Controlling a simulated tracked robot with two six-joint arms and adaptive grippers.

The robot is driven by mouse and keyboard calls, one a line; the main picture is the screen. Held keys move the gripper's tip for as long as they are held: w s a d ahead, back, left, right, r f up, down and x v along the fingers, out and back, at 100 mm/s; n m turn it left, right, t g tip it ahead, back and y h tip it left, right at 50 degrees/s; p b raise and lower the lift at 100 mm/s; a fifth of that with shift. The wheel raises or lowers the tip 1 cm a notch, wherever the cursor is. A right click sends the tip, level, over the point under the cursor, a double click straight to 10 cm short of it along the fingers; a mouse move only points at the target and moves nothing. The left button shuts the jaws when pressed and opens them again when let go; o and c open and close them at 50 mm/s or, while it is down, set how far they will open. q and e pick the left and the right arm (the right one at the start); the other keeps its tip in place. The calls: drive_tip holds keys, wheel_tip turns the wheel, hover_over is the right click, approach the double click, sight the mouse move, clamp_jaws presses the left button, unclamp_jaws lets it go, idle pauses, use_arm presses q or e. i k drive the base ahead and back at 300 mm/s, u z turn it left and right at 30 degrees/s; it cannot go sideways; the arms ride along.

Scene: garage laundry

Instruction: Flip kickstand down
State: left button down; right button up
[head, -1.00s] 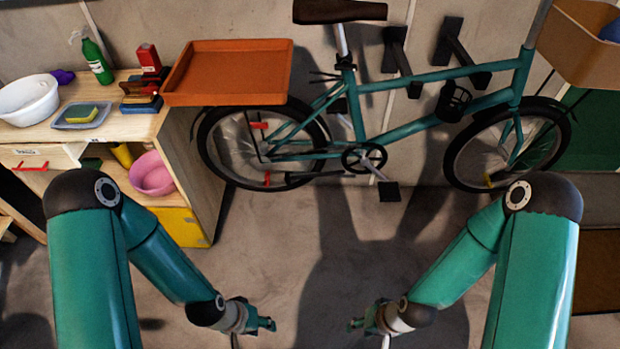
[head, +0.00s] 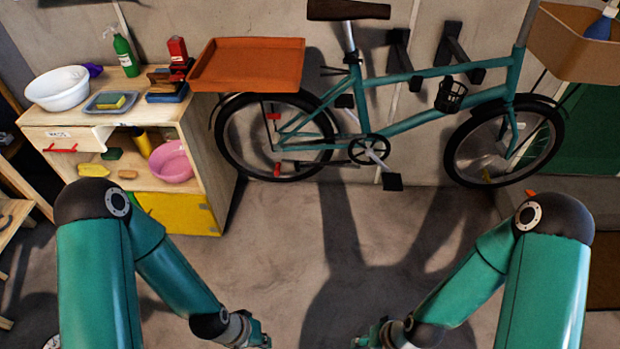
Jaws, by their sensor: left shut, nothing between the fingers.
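The teal bicycle (head: 405,125) stands upright along the back wall, its rear wheel (head: 232,150) at left and front wheel (head: 458,160) at right. A thin bar low beside the rear wheel, left of the crank, may be the kickstand (head: 305,163); it lies roughly level, but I cannot be sure what it is. My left gripper (head: 263,339) is shut and empty at the bottom edge, over the floor and well short of the bicycle. My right gripper (head: 360,342) is also low at the bottom edge, apart from the bicycle; its fingertips are too small and cut off to judge.
A wooden bench (head: 105,117) at left holds a white bowl (head: 57,88), a green spray bottle (head: 125,55) and a sponge tray. An orange tray (head: 248,65) sits above the rear wheel. A cardboard-coloured box (head: 570,45) is at the front. The concrete floor between is clear.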

sight(297, 165)
drive_tip(key=k, duration=0.9)
drive_tip(key=z, duration=0.65)
drive_tip(key=i, duration=2)
drive_tip(key=u, duration=0.7)
